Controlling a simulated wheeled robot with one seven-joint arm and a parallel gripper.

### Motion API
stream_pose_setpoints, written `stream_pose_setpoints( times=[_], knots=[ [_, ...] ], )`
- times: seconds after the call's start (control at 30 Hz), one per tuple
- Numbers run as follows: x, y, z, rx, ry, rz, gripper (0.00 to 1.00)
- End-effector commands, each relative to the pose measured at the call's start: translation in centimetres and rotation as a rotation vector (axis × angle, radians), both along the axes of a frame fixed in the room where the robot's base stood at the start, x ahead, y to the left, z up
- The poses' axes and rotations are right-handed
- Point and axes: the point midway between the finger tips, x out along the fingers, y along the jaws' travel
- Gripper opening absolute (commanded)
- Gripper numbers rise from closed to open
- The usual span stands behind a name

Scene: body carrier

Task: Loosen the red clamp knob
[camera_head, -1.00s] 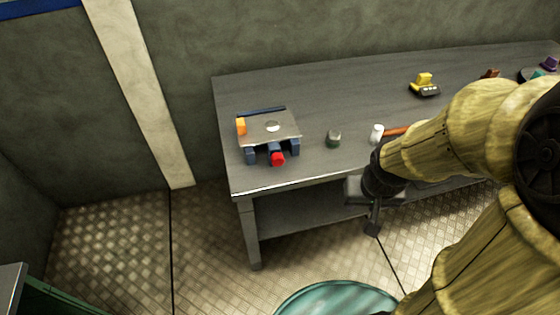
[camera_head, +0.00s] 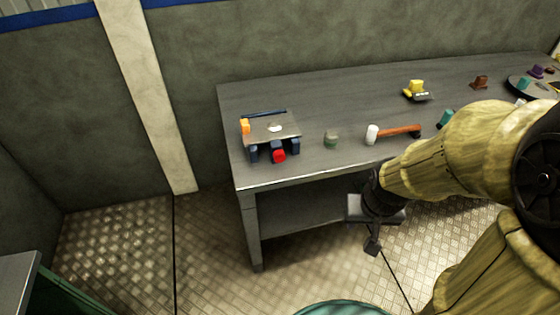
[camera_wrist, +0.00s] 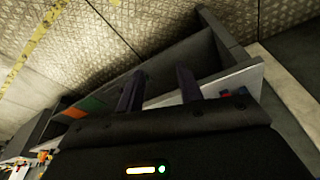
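The red clamp knob (camera_head: 279,156) sits at the front of a small fixture with a grey plate (camera_head: 266,127) and dark blue blocks, near the left end of the grey workbench (camera_head: 330,98). My gripper (camera_head: 373,246) hangs in front of the bench's front edge, below the top, to the right of the knob and well apart from it. In the wrist view my gripper (camera_wrist: 160,88) shows two fingers spread apart with nothing between them. Small red and blue parts show beyond the right finger in the wrist view; I cannot tell whether they are the knob.
On the bench are a small green-grey jar (camera_head: 331,140), a mallet (camera_head: 398,132) with a white head, a yellow item (camera_head: 415,90), a brown block (camera_head: 480,82) and a round dark tray (camera_head: 528,90). A teal round object (camera_head: 343,309) stands on the floor in front.

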Motion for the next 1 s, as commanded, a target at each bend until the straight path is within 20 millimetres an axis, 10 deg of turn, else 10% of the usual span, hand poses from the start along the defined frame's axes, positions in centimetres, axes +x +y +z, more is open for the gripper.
stream_pose_setpoints(
  times=[0.27, 0.47, 1.0],
  knots=[
    [0.0, 0.0, 0.0, 0.000, 0.000, 0.000, 0.36],
    [0.8, 0.3, -1.2, 0.012, -0.028, -0.037, 0.59],
    [13.1, 8.9, -14.3, 0.663, -0.448, -0.731, 0.59]
  ],
)
